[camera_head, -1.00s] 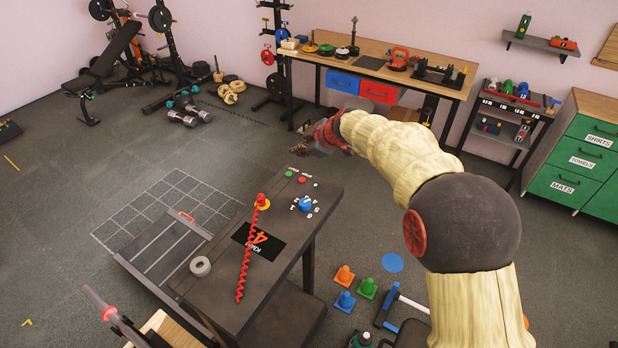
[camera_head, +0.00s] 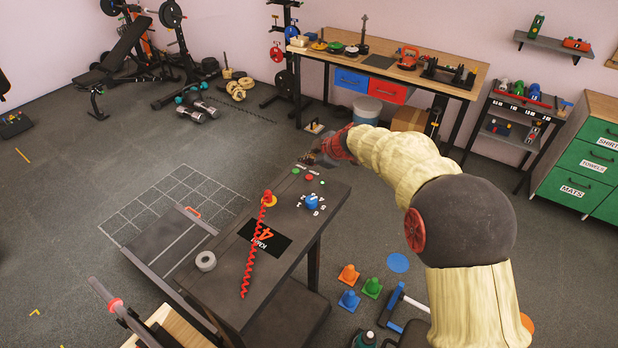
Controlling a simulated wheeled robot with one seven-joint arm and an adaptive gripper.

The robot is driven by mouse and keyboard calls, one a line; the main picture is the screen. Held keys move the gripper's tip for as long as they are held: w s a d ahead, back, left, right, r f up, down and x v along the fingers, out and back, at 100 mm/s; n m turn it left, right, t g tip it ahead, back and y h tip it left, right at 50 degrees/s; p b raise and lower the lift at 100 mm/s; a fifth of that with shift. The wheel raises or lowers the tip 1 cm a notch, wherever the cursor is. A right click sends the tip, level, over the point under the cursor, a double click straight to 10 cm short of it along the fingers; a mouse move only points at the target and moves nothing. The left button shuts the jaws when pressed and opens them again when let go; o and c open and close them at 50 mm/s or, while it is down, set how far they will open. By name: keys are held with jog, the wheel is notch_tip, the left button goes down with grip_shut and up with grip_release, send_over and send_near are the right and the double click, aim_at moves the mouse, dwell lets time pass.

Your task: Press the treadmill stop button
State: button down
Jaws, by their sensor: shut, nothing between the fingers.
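The treadmill console (camera_head: 225,283) is a dark tilted panel left of my arm. My gripper (camera_head: 313,159) is shut and empty, just beyond and above this row, close to the red button. Its fingers are small and dark here; I cannot tell whether they touch the panel.
The console also holds a blue dial (camera_head: 312,203), a red coiled cord (camera_head: 255,245), a display (camera_head: 264,239) and a grey tape roll (camera_head: 205,261). Small cones (camera_head: 349,274) stand on the floor to the right. A workbench (camera_head: 455,84) stands behind.

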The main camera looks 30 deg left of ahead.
aim_at(308, 178)
jog(key=shift+f+b, duration=1.75)
jog(key=shift+f, duration=0.25)
jog(key=shift+f+b, duration=0.9)
jog(key=shift+b, duration=1.15)
dwell(0.5)
jog(key=shift+r, duration=0.85)
jog(key=shift+r, duration=0.15)
jog(key=shift+r+p, duration=0.6)
jog(key=shift+r, duration=1.8)
